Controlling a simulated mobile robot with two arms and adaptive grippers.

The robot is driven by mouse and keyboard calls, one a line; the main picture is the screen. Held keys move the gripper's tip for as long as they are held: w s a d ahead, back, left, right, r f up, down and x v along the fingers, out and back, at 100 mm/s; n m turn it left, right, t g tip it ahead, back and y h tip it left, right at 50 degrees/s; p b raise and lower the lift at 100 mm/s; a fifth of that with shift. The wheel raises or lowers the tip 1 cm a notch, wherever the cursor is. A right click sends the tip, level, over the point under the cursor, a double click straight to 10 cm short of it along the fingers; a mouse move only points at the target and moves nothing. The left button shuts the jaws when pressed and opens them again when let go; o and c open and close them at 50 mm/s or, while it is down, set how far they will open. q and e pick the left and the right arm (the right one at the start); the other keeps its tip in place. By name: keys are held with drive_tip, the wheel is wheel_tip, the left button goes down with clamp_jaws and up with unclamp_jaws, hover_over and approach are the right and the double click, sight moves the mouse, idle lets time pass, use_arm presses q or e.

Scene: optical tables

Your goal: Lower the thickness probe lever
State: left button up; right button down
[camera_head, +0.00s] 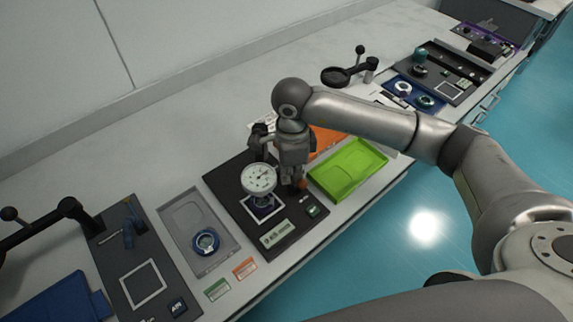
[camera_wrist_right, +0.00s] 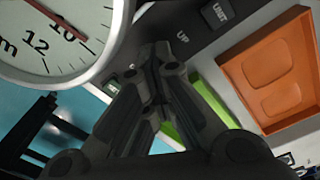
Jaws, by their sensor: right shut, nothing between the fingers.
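The thickness probe has a round white dial (camera_head: 259,178) above a black base plate (camera_head: 225,188) in the head view. The dial (camera_wrist_right: 62,35) fills the upper left of the right wrist view, its red needle visible. My right gripper (camera_head: 295,184) points down just right of the dial. I cannot clearly make out the lever; a small brownish-orange spot (camera_head: 302,183) shows by the fingertips. My left gripper is not in view.
A green tray (camera_head: 348,170) lies right of the base plate, with an orange tray (camera_head: 325,139) behind it. A grey tray (camera_head: 183,215) with a ring-shaped piece lies to the left. A black-armed stand (camera_head: 50,218) is at far left. The bench behind is mostly clear.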

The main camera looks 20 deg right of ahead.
drive_tip(key=r, duration=0.1)
drive_tip(key=w, duration=0.1)
drive_tip(key=r, duration=0.1)
drive_tip(key=shift+w+d+r+p, duration=0.2)
drive_tip(key=shift+w+r+p, duration=0.05)
drive_tip(key=shift+r+p, duration=0.1)
drive_tip(key=r, duration=0.1)
drive_tip(key=r+p, duration=0.1)
drive_tip(key=r, duration=0.2)
drive_tip(key=shift+w+a+r+p, duration=0.2)
drive_tip(key=shift+a+p, duration=0.05)
drive_tip(key=shift+p, duration=0.15)
